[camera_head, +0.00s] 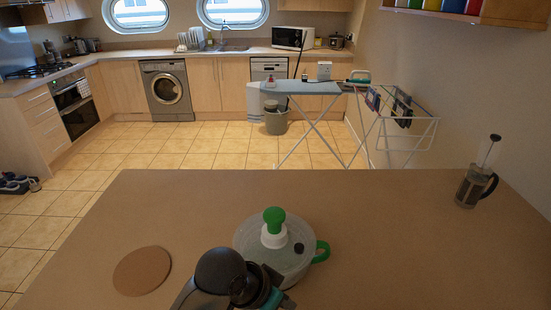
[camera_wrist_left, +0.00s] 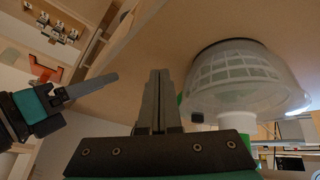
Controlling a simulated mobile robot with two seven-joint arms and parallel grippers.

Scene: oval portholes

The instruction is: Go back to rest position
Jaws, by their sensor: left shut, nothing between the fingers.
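My left gripper (camera_head: 272,292) is at the near edge of the table in the head view, in front of a clear lidded container; its fingertips do not show clearly there. In the left wrist view its two dark fingers (camera_wrist_left: 157,95) are together and empty. The clear container (camera_head: 262,238) has a green knob on a white stem and a green side handle. In the left wrist view the container (camera_wrist_left: 235,75) shows beside the fingers, apart from them, with a slotted basket inside. My right gripper (camera_wrist_left: 85,88) shows at the left of that view; its finger opening is unclear.
The brown table (camera_head: 380,235) has a round brown mat (camera_head: 142,270) at left and a French press (camera_head: 473,187) at far right. Beyond stand an ironing board (camera_head: 310,88), a drying rack (camera_head: 408,125) and kitchen units.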

